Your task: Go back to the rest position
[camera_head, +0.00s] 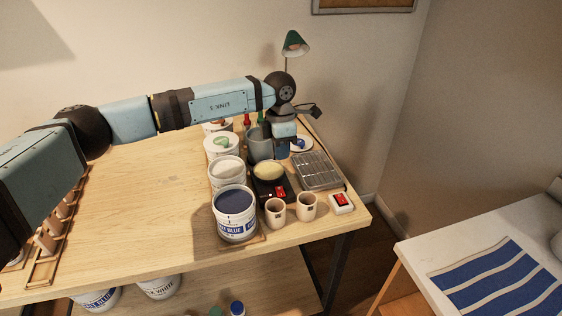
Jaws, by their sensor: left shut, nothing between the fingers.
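My left arm reaches in from the left across the wooden table (150,205). My left gripper (282,152) points down over the back right part of the table, among the pottery things. It is shut and appears empty; its fingertips are small and partly hidden. A grey pot (259,147) stands just to its left, and a metal wire rack (318,172) lies to its right, nearer the front. My right gripper is not in view.
Glaze buckets, the front one dark blue (235,212), line the table's middle. Two cups (307,206) and a red-switch device (342,203) stand at the front right. A green lamp (294,45) rises behind. The table's centre left is clear. A striped cloth (500,280) lies on another table.

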